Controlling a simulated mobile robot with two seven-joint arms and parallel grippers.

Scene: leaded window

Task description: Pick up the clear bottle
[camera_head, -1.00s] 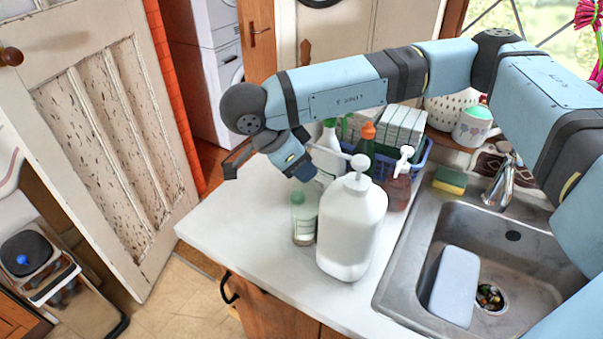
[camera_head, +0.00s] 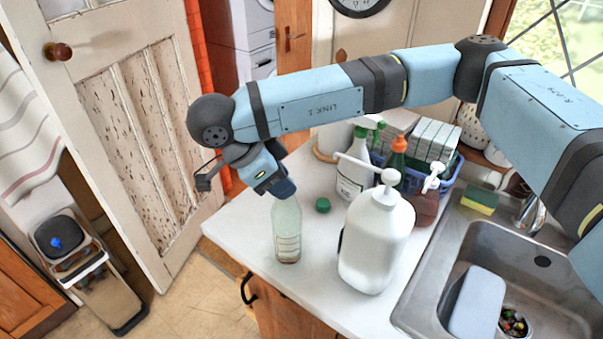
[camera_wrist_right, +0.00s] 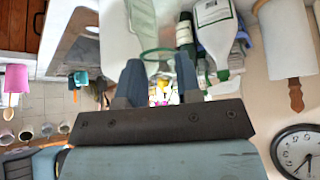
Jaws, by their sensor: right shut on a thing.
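The clear bottle (camera_head: 287,235), see-through and pale green with a label, hangs nearly upright below my right gripper (camera_head: 282,189) in the head view. The gripper is shut on its top end. The bottle is left of the large white pump bottle (camera_head: 375,243) and apart from it, near the counter's left edge. It looks raised, but the gap below it is hard to judge. In the right wrist view, the clear bottle (camera_wrist_right: 143,20) extends beyond the two dark fingers (camera_wrist_right: 158,82), with a green ring near their tips. My left gripper is not in view.
A small green round thing (camera_head: 322,205) is on the white counter (camera_head: 240,222). Behind are a spray bottle (camera_head: 354,170), a brown bottle (camera_head: 425,205) and a blue basket (camera_head: 445,180). The sink (camera_head: 470,250) is at right; open floor lies at left.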

